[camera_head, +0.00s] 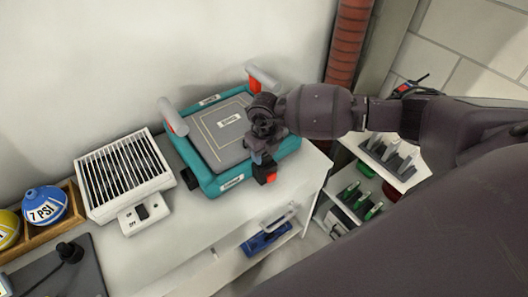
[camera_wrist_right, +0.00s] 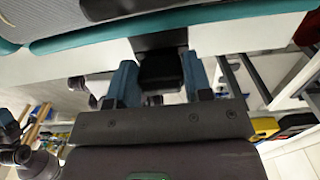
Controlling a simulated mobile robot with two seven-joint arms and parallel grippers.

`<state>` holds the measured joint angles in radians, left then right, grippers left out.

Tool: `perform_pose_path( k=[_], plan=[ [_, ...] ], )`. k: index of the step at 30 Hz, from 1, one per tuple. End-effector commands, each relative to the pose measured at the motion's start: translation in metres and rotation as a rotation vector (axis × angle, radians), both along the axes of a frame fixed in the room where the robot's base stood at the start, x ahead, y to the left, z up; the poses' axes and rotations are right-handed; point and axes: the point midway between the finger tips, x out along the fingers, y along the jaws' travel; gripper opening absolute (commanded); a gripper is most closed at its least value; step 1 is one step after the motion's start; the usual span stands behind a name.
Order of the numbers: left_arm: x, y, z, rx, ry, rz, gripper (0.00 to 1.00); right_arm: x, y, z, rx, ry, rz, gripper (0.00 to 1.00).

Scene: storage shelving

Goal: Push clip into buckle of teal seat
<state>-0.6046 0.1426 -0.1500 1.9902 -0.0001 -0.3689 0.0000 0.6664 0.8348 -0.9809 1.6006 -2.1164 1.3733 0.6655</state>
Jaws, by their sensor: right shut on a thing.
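The teal seat (camera_head: 213,185) lies on the white counter, with a grey cushion (camera_head: 222,132) and two grey-and-red posts at its far corners. A black buckle with a red face (camera_head: 268,174) is at its near right edge. A small black piece (camera_head: 190,178) is at its left side. My right gripper (camera_head: 259,157) is over the near right edge, right by the buckle. In the right wrist view its blue fingers are shut on a black belt piece (camera_wrist_right: 160,72) beneath the teal rim; I cannot tell whether this is the clip or the buckle. My left gripper does not show.
A white slatted heater (camera_head: 123,172) stands left of the seat. A red pipe (camera_head: 348,40) rises behind. A lower shelf (camera_head: 350,185) with green-handled tools is at right.

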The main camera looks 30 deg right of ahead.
Motion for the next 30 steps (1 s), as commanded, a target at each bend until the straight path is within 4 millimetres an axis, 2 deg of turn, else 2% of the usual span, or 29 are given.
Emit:
perform_pose_path(
  k=[27,28,30],
  plan=[
    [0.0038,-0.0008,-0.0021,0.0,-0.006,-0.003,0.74,-0.0002,0.0,-0.007,0.0,0.001,0.0,0.23],
    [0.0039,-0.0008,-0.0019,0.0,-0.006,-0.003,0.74,-0.0002,0.0,-0.0069,0.0,0.001,0.0,0.49],
    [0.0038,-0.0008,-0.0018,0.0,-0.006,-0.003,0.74,-0.0002,0.0,-0.0068,0.0,0.001,0.0,0.6]
  ],
)
